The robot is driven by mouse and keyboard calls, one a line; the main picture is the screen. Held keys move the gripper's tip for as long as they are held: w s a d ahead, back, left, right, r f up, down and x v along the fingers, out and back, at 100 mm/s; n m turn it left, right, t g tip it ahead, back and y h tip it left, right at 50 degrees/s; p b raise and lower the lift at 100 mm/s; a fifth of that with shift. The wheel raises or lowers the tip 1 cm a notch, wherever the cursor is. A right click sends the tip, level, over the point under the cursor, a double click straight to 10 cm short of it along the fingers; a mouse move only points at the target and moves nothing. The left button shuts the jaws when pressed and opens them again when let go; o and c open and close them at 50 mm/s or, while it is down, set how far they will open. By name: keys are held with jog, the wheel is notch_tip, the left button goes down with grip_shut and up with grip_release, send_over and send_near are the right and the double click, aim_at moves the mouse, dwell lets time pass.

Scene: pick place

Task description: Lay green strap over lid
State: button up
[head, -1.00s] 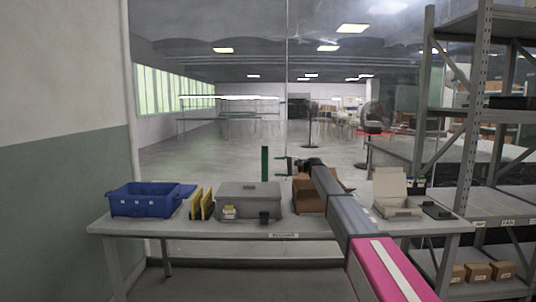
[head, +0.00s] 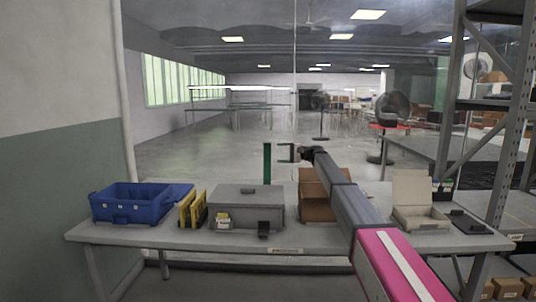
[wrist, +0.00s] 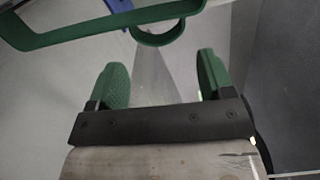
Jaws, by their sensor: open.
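The grey case with its flat lid (head: 240,190) stands shut on the table. The green strap (head: 267,163) stands upright in the head view, above or behind the lid's rear edge; I cannot tell where its lower end is fixed. In the wrist view the strap (wrist: 75,38) is a green band with a round loop, ahead of my fingertips. My gripper (head: 283,152) is open, just right of the strap, with its fingers towards it. The wrist view shows both green fingers (wrist: 163,75) spread with nothing between them.
A blue bin (head: 130,207) and yellow upright dividers (head: 192,209) stand left of the case. A brown carton (head: 313,210) is partly hidden by my arm. A pale open box (head: 421,219) stands right.

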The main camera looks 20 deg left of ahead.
aim_at(267, 152)
jog(key=x, duration=0.7)
jog(key=shift+s, duration=0.1)
jog(key=c, duration=1)
